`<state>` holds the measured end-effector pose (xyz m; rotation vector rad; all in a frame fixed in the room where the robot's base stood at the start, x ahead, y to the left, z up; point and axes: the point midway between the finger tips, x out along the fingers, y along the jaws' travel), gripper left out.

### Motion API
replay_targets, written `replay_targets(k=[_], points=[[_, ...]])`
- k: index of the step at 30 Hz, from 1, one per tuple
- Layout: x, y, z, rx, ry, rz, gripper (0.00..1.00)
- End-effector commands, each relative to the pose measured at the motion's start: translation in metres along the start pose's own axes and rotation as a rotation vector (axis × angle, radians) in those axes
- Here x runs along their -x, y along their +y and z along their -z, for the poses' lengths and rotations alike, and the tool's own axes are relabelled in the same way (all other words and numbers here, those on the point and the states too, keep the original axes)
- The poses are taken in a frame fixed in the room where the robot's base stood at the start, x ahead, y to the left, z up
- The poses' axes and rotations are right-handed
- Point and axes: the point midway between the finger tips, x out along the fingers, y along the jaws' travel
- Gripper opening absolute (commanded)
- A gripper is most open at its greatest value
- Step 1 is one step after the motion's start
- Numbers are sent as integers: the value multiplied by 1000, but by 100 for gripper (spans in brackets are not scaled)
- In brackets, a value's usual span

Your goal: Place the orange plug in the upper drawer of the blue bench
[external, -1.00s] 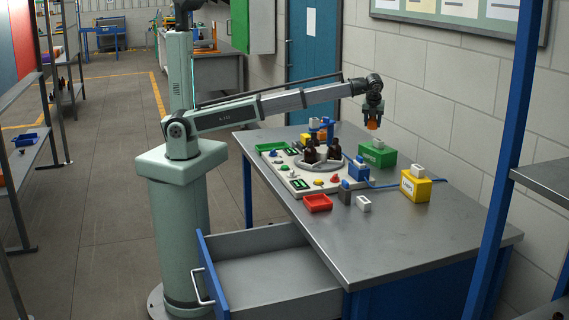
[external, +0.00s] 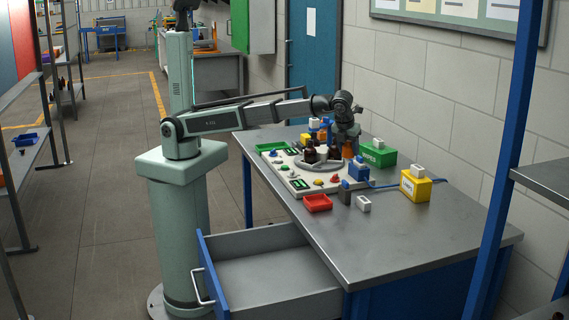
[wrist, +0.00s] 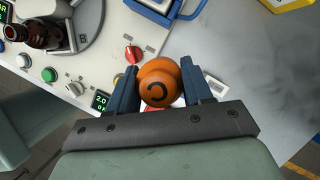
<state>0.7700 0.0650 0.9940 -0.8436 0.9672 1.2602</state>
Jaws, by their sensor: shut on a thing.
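The orange plug (wrist: 158,82) is between the two blue fingers of my gripper (wrist: 160,92) in the wrist view, with a dark curved mark on its rounded end. My gripper is shut on it. In the external view my gripper (external: 347,147) is low over the far part of the bench, beside the brown bottles, and the plug (external: 347,151) shows as a small orange patch. I cannot tell whether the plug touches anything below. The upper drawer (external: 268,278) of the blue bench (external: 420,285) is pulled open at the front left, and its visible inside is empty.
Brown bottles (external: 311,154) stand on a grey ring on the control panel (external: 285,166). A red tray (external: 318,203), green box (external: 378,154), yellow box (external: 416,187) and blue block (external: 358,171) are nearby. The bench's near right top is clear.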

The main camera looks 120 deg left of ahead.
Motion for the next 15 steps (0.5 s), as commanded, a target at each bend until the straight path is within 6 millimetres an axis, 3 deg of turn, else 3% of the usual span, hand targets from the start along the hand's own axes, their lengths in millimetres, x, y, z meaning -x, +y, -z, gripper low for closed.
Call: replay_targets(k=[3,15], points=[[16,8,42,-41,-1,17,18],[62,45,162,-161,-3,66,18]])
